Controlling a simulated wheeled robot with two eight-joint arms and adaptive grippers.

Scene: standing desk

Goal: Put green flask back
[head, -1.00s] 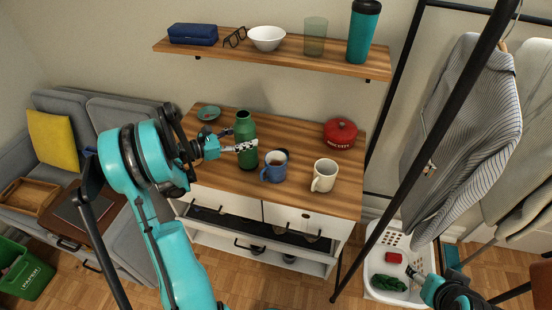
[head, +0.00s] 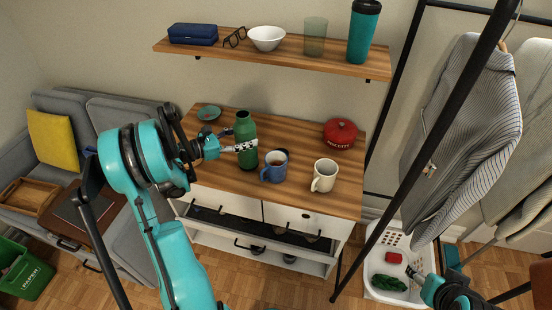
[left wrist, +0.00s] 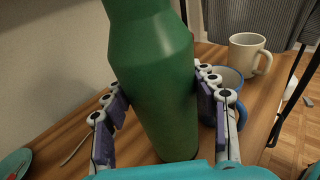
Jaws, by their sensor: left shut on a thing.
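The green flask (head: 246,128) stands upright at the front of the wooden desk top (head: 300,180), left of the mugs. My left gripper (head: 242,147) reaches it from the left and is shut on its body. In the left wrist view the flask (left wrist: 155,75) fills the middle, with a finger of the gripper (left wrist: 160,105) against each side. Whether its base touches the desk cannot be told. My right gripper (head: 418,275) shows only in small part at the lower right, above the white basket; its fingers are too small to read.
A blue mug (head: 273,167) stands close right of the flask, with a cream mug (head: 324,175) beyond it. A red pot (head: 340,133) and a teal dish (head: 208,113) stand farther back. The shelf (head: 285,55) above holds a blue case (head: 193,33), glasses, a white bowl (head: 266,38), a translucent cup and a teal tumbler (head: 363,32).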

